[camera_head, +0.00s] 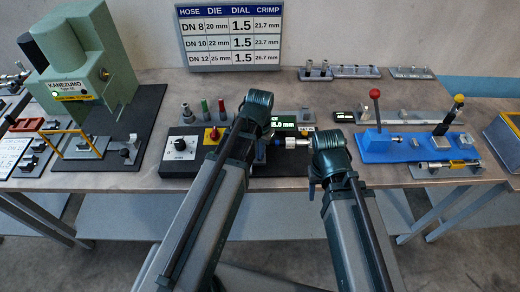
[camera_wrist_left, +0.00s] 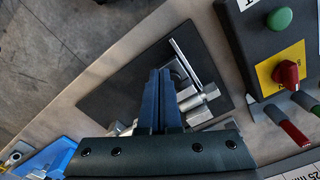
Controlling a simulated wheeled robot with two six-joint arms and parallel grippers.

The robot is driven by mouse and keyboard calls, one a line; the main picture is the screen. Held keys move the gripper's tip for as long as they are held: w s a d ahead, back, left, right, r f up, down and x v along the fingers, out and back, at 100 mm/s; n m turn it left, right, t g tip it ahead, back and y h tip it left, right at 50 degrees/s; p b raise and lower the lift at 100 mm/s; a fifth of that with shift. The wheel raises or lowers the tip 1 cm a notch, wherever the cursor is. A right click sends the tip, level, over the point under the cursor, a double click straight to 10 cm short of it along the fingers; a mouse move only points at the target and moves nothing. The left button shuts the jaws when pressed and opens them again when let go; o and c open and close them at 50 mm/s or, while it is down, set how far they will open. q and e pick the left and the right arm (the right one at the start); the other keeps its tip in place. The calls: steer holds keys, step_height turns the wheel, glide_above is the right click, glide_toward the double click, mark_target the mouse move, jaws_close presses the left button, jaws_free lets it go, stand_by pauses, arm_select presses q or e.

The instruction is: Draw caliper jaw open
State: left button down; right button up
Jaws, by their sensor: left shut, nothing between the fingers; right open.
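In the head view a silver measuring piece (camera_head: 297,142), which looks like part of the caliper, shows between my two wrists, below a green-lit readout (camera_head: 284,125). My arms hide much of it. In the left wrist view silver metal parts (camera_wrist_left: 203,100) with a thin rod (camera_wrist_left: 186,62) lie on a dark mat (camera_wrist_left: 125,88). My left gripper (camera_wrist_left: 160,74) is shut and empty, its dark blue fingers together in front of these parts; contact cannot be told. My right gripper (camera_head: 316,165) is open beside the silver piece, its fingertips mostly hidden by its wrist.
A control box (camera_head: 181,155) with a red knob (camera_head: 212,136) stands left of my left wrist. A blue fixture (camera_head: 385,146) with a red-knobbed lever lies right. A green press (camera_head: 85,50) stands far left. The table's front edge runs under my arms.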

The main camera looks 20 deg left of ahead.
mark_target(259, 163)
arm_select(q)
steer(key=r+p, duration=0.2)
steer(key=r, duration=0.1)
steer(key=r+p, duration=0.1)
steer(key=p, duration=0.1)
steer(key=shift+w+a+r, duration=0.2)
steer(key=shift+w+r, duration=0.1)
steer(key=shift+w, duration=0.1)
steer(key=shift+f, duration=0.1)
steer(key=s+d+f+m+y+b, duration=0.1)
steer(key=s+d+f+b, duration=0.5)
steer(key=s+d, duration=0.3)
steer(key=shift+s+d+f+b, duration=0.25)
steer(key=shift+s+b, duration=0.2)
steer(key=shift+s, duration=0.45)
stand_by(0.4)
